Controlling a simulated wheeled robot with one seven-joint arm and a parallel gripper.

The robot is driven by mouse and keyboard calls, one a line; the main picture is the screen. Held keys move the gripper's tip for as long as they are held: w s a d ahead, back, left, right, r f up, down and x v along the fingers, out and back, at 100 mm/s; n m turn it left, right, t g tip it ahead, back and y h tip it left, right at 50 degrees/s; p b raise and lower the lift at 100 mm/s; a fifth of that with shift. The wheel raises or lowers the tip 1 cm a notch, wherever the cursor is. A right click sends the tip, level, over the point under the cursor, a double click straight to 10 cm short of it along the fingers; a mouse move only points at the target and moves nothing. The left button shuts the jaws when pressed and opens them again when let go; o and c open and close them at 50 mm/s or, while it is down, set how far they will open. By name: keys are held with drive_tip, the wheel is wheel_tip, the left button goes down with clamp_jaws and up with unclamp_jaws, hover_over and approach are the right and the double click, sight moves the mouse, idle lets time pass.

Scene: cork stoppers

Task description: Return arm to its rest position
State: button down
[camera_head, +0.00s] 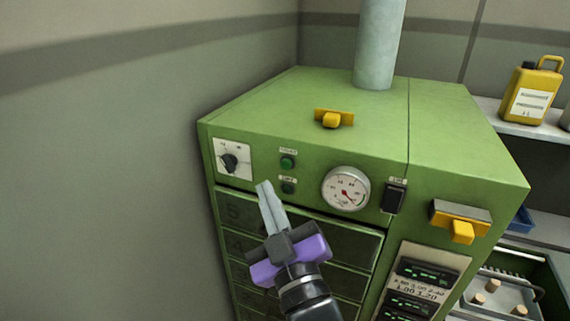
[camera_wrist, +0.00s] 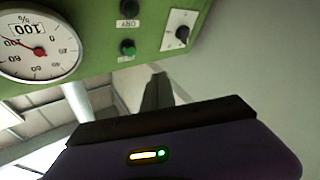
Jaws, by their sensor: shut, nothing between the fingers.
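My gripper (camera_head: 265,188) is shut and empty, with its grey fingers together. My gripper also shows in the wrist view (camera_wrist: 157,80), pointing away from a purple body with small lit lights. No task object is in its fingers. The gap between the tips and the cabinet front cannot be told exactly.
The cabinet carries a black rotary knob (camera_head: 230,162), a round gauge (camera_head: 346,188), a black switch (camera_head: 394,198) and yellow handles (camera_head: 333,118). Dark drawers lie below. Several cork stoppers (camera_head: 478,298) sit in a tray at lower right. A wall stands close at left.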

idle(0.6)
drive_tip(key=s+d+f+m+g+h, duration=0.1)
drive_tip(key=s+d+f+m+h, duration=0.1)
drive_tip(key=s+d+f, duration=0.5)
drive_tip(key=s+d+f+m+g+h+b, duration=0.1)
drive_tip(key=s+d+f, duration=0.7)
drive_tip(key=s, duration=1)
drive_tip(key=s+d+f+m+g+h+b, duration=0.1)
drive_tip(key=s+d+f+m+h, duration=0.4)
drive_tip(key=s, duration=0.8)
drive_tip(key=d+f+m+g, duration=0.1)
drive_tip(key=d+f+m, duration=0.1)
drive_tip(key=d, duration=0.2)
drive_tip(key=shift+d+f+g, duration=0.3)
drive_tip(key=shift+d+g, duration=0.1)
drive_tip(key=shift+w, duration=0.1)
idle(1.1)
